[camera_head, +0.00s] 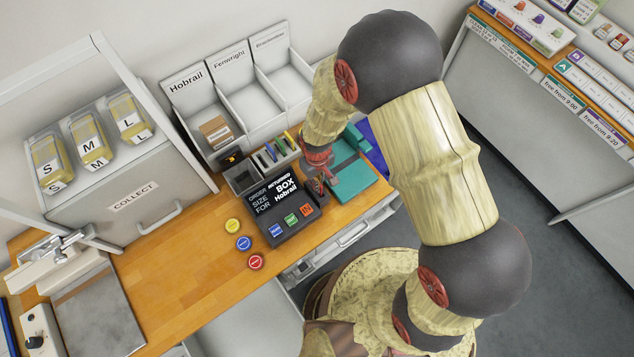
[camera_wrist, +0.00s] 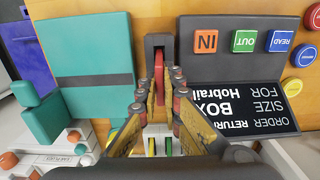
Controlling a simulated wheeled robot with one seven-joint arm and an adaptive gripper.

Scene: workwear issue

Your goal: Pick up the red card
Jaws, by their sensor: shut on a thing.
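The red card (camera_wrist: 159,76) stands on edge in the wrist view, a thin red strip at the mouth of a dark upright holder (camera_wrist: 157,42). My gripper (camera_wrist: 160,92) has its two fingers on either side of the card and is shut on it. The card's lower part and its far end are hidden by the holder and fingers. In the head view my gripper (camera_head: 319,166) is low over the counter, between the dark terminal and the teal pad; the card cannot be made out clearly there.
The dark terminal (camera_head: 268,222) has a text screen and blue, green and orange buttons. A teal pad (camera_head: 352,180) lies to the right. Yellow, blue and red round buttons (camera_head: 244,243) sit at the left. White bins (camera_head: 252,115) stand behind. The wooden counter (camera_head: 180,280) is clear at front left.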

